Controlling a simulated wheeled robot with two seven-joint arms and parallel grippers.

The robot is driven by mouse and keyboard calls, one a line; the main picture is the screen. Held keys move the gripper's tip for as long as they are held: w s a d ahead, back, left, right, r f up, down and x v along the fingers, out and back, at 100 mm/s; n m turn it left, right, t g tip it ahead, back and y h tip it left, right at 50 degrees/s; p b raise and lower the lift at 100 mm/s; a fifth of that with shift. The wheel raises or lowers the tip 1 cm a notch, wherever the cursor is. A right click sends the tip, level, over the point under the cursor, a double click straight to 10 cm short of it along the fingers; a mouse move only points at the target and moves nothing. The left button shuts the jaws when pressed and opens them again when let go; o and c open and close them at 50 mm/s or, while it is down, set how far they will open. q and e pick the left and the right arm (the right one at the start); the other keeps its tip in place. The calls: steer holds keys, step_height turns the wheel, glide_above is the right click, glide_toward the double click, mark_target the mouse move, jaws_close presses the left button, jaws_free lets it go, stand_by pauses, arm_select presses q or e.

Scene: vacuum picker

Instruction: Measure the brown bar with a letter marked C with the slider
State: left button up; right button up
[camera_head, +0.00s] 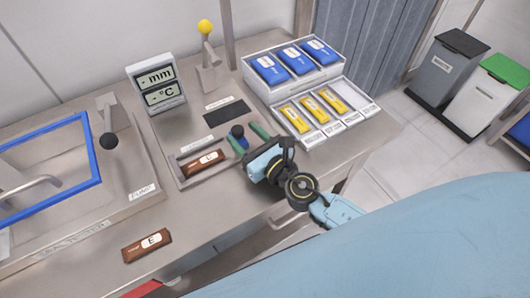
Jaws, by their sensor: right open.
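A brown bar (203,163) lies in the shallow measuring tray on the bench; its letter is too small to read. A second brown bar (147,246), with a white label that looks like E, lies at the bench's front left. The slider's dark blue round knob (237,131) stands at the right end of the first bar. My right gripper (249,138) is open, its green fingertips on either side of the knob's area. I cannot tell whether they touch it. The display (156,84) shows dashes beside mm and °C. My left gripper is not in view.
A yellow-knobbed lever (205,28) stands at the back. Boxes of blue packs (295,62) and yellow packs (313,106) sit at right. The front bench edge is mostly clear.

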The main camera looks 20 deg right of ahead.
steer(key=b+v, duration=0.2)
steer(key=v, duration=0.6)
steer(key=shift+d+f, duration=0.1)
steer(key=shift+f, duration=0.05)
steer(key=shift+s+d, duration=0.15)
steer(key=shift+s, duration=0.35)
